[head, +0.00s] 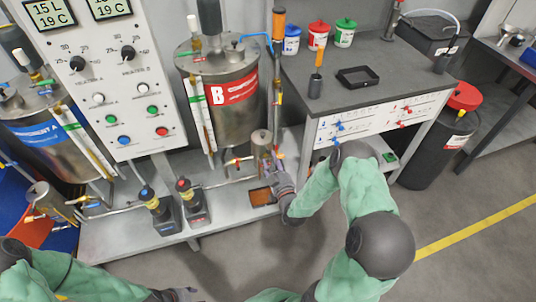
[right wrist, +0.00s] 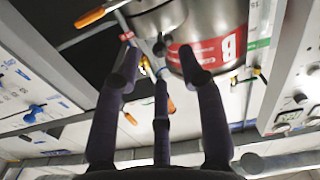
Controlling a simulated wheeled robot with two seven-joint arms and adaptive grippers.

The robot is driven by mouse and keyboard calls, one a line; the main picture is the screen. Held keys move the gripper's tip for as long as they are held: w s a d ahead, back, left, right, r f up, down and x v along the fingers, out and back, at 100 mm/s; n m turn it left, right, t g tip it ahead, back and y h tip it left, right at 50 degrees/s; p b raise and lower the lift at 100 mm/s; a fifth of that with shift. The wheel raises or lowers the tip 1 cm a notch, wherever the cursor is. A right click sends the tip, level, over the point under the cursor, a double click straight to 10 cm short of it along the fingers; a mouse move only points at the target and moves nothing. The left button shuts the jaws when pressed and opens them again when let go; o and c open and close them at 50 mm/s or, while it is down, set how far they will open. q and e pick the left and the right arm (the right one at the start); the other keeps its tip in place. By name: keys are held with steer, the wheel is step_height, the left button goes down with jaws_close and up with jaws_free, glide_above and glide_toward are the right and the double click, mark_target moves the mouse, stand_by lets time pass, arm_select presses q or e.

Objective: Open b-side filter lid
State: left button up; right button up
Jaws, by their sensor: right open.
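The b-side filter (head: 262,142) is a small upright metal cylinder below and right of the B tank (head: 232,112). Its lid appears to be on top. My right gripper (head: 281,184) is just below and right of the filter, apart from it. In the right wrist view, the fingers of this gripper (right wrist: 160,75) are spread with nothing between them. The B tank's red label (right wrist: 208,55) shows beyond them; I cannot clearly pick out the filter there. My left gripper (head: 178,295) is at the bottom edge, partly cut off, and its opening cannot be made out.
Two dark pumps (head: 160,212) stand on the grey bench left of the filter. A brown tray (head: 262,196) lies in front of it. Pipes and valves surround the filter. The workbench (head: 345,100) at right holds colored jars and a black tray (head: 358,76).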

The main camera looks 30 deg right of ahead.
mark_target(268, 150)
steer(key=shift+b+x, duration=0.7)
steer(key=shift+x, duration=2.05)
steer(key=shift+c, duration=0.2)
jaws_close()
